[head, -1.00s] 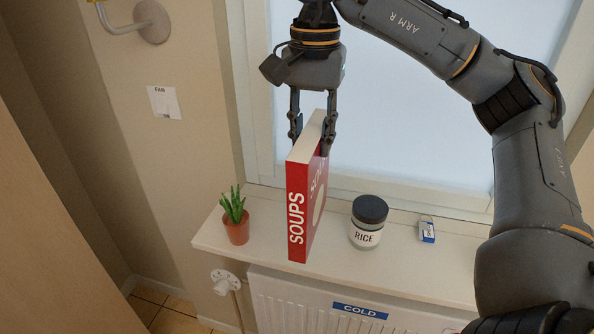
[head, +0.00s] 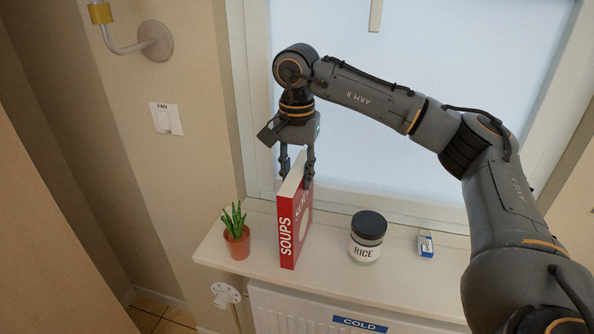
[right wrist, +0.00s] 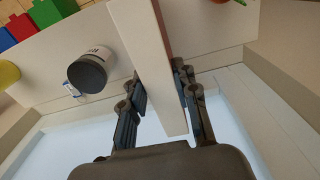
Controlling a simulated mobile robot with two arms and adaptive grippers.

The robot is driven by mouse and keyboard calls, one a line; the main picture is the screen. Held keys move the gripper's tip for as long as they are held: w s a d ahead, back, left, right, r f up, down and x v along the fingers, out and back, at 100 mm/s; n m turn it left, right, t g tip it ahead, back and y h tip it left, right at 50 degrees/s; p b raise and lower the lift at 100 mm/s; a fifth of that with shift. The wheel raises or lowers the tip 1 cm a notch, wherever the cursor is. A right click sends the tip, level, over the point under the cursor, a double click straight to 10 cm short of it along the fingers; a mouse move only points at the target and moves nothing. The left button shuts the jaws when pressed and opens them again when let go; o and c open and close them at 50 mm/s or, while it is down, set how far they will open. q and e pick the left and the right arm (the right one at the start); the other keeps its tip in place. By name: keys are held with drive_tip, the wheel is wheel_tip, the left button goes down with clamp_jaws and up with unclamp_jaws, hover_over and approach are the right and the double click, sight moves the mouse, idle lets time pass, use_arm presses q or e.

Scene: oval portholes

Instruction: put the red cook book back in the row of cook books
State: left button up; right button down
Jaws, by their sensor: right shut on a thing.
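The red cook book (head: 288,228), with "SOUPS" on its spine, is upright over the window sill (head: 325,278), between the potted plant and the rice jar. I cannot tell whether its bottom edge touches the sill. My right gripper (head: 297,175) is shut on its top part from above, one finger on each side. In the right wrist view the book's pale edge (right wrist: 155,60) runs between the fingers (right wrist: 160,103). My left gripper is not in view. No row of cook books shows clearly; coloured blocks (right wrist: 20,27) at the wrist view's upper left are cut off.
A small green plant in an orange pot (head: 237,243) stands just left of the book. A jar labelled RICE (head: 366,245) stands to its right, then a small blue and white box (head: 425,244). The window (head: 420,70) is behind. A radiator label reads COLD (head: 360,324).

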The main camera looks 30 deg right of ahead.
drive_tip(key=shift+f, duration=0.2)
drive_tip(key=shift+f, duration=0.15)
drive_tip(key=c, duration=1)
unclamp_jaws()
drive_tip(key=r+b, duration=0.3)
drive_tip(key=r, duration=0.1)
drive_tip(key=shift+s+a, duration=0.15)
drive_tip(key=shift+s, duration=0.15)
drive_tip(key=r+p, duration=0.1)
drive_tip(key=r, duration=0.4)
drive_tip(key=r+p, duration=0.1)
drive_tip(key=r, duration=0.3)
drive_tip(key=shift+s+r, duration=0.2)
drive_tip(key=shift+r, duration=0.2)
